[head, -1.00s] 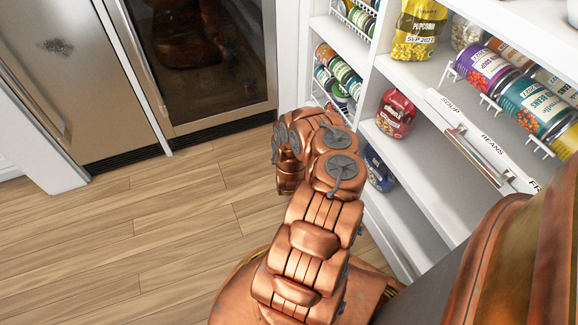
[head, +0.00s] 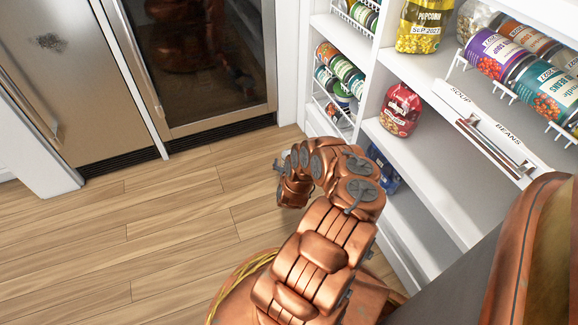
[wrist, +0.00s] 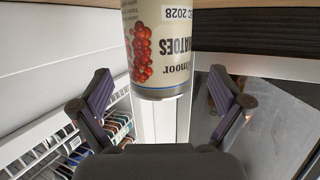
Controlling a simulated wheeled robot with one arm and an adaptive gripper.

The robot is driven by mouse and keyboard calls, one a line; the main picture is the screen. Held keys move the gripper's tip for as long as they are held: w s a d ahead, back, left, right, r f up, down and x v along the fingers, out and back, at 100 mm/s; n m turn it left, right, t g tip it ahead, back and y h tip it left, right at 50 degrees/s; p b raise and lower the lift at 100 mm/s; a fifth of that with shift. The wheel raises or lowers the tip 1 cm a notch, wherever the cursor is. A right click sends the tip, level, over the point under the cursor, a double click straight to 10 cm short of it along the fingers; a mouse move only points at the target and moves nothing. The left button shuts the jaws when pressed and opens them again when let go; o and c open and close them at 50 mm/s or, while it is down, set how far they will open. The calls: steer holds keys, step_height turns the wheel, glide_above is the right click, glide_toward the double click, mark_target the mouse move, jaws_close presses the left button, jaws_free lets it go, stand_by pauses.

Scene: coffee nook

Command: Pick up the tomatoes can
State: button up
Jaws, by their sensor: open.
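The tomatoes can (wrist: 165,50) shows in the wrist view at top centre, with a cream label, red tomatoes and upside-down lettering. Its metal rim faces the gripper and its far end is cut off by the frame. My gripper (wrist: 165,98) is open, with one dark finger on each side. The can lies ahead of and between the fingers in the picture; I cannot tell whether it touches them. In the head view my bent copper arm reaches toward the shelf edge, and its fingertips and the tomatoes can cannot be made out.
White pantry shelves (head: 400,150) stand at right in the head view, with a red bag (head: 400,109), a yellow popcorn bag (head: 419,25) and a tilted rack of cans (head: 520,75). A steel glass-door fridge (head: 200,60) stands behind. The wood floor (head: 130,240) at left is clear.

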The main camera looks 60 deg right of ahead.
steer(key=shift+b+x, duration=0.6)
steer(key=shift+x, duration=0.9)
steer(key=shift+s+f, duration=0.1)
steer(key=c, duration=1.6)
